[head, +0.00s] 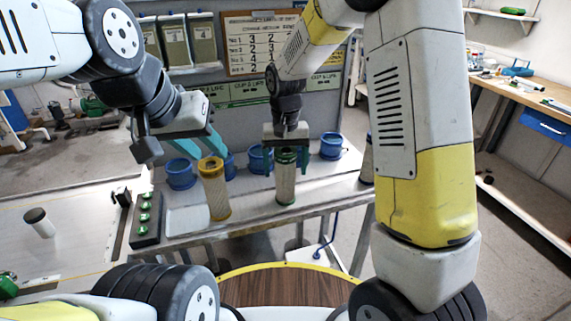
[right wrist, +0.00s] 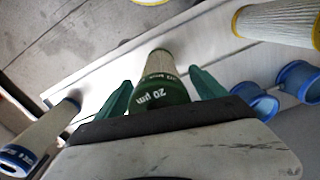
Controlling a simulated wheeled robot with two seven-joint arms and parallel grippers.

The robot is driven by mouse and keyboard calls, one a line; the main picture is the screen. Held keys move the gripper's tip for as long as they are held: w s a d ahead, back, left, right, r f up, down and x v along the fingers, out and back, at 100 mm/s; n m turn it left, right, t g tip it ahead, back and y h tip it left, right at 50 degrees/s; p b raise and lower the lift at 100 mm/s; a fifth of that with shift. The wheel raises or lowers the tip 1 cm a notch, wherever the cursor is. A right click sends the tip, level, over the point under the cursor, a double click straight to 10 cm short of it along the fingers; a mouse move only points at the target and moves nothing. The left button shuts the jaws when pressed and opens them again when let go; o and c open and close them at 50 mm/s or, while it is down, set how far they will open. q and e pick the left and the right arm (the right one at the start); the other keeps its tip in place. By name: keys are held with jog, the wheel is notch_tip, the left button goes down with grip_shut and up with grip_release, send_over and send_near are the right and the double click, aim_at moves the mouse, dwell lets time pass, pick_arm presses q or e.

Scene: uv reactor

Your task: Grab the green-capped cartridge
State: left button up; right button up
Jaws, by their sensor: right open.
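The green-capped cartridge (head: 286,187) stands upright on the grey bench, a pale pleated cylinder with a dark green cap. In the right wrist view its cap (right wrist: 160,93) reads "20 µm". My right gripper (head: 286,158) is directly above it and open. Its teal fingers stand on either side of the cap, and gaps show between the cap and both fingers in the right wrist view (right wrist: 161,88). My left gripper (head: 198,146) is open and empty, above and behind a yellow-capped cartridge (head: 214,192).
Several blue cups (head: 181,174) line the back of the bench (head: 250,222). A blue-capped cartridge (right wrist: 38,140) stands on the other side, partly hidden by my right arm in the head view. A black strip with green buttons (head: 145,218) lies at the bench's left end.

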jog(key=shift+c, duration=0.2)
jog(key=c, duration=1.5)
jog(key=shift+r, duration=0.15)
